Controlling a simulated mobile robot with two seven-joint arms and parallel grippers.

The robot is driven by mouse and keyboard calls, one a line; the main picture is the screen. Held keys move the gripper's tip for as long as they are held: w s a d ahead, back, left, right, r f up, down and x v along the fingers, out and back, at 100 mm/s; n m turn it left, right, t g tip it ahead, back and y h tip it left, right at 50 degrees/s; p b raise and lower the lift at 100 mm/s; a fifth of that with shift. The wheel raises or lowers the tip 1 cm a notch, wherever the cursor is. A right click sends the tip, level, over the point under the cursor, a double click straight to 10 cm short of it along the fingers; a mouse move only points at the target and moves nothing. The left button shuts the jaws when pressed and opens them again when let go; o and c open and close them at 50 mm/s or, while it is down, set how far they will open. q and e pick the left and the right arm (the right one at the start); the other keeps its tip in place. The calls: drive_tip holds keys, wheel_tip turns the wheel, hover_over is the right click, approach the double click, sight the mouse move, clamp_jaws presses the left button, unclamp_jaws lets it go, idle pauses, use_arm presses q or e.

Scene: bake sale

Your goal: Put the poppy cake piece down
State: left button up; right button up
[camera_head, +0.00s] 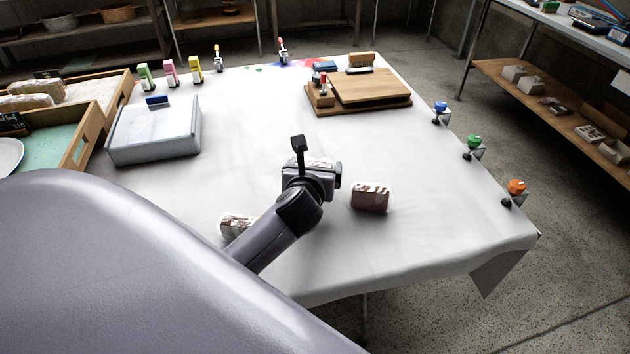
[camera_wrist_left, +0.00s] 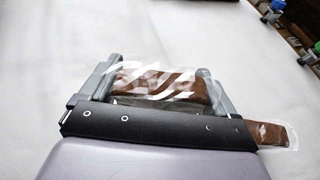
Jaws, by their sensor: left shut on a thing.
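My left gripper (camera_head: 318,164) is over the middle of the white table and shut on a wrapped cake piece. In the left wrist view, the fingers (camera_wrist_left: 160,88) stand on both sides of this brown piece with white stripes in clear film, which I take as the poppy cake piece (camera_wrist_left: 160,80). In the head view the gripper hides most of it. I cannot tell whether it touches the cloth. My right gripper is not in view.
A similar wrapped piece (camera_head: 370,198) lies close right of the gripper; another (camera_head: 234,225) lies left, partly behind my arm. A grey box (camera_head: 155,150) stands at the left, a wooden board (camera_head: 372,86) at the back right. Coloured clips line the edges. Cloth between is clear.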

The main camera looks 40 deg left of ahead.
use_arm(q)
wheel_tip(320, 180, down, 3)
drive_tip(key=shift+f+b, duration=0.1)
drive_tip(key=shift+b, duration=0.3)
drive_tip(key=o, duration=0.4)
drive_tip(key=shift+f, duration=0.1)
